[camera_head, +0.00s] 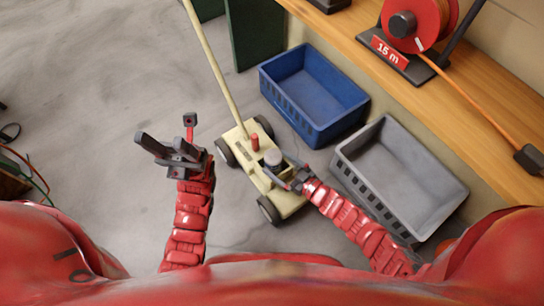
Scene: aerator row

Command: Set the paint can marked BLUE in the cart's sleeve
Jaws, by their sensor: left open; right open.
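The cream cart (248,146) stands on the floor in the middle, with its long handle running up to the top left. A small grey-topped cylinder (273,158) is on the cart; I cannot tell whether it is the paint can or the sleeve. No BLUE marking is readable in this view. My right gripper (279,167) is open over the cart's near end, close beside the grey-topped cylinder; whether it touches is unclear. My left gripper (152,143) is open and empty, above bare floor to the left of the cart.
A small red upright piece (254,141) is on the cart. An empty blue crate (314,92) and an empty grey crate (400,178) stand right of it. A wooden bench (455,103) carries a red cable reel (415,22). The floor at left is mostly clear.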

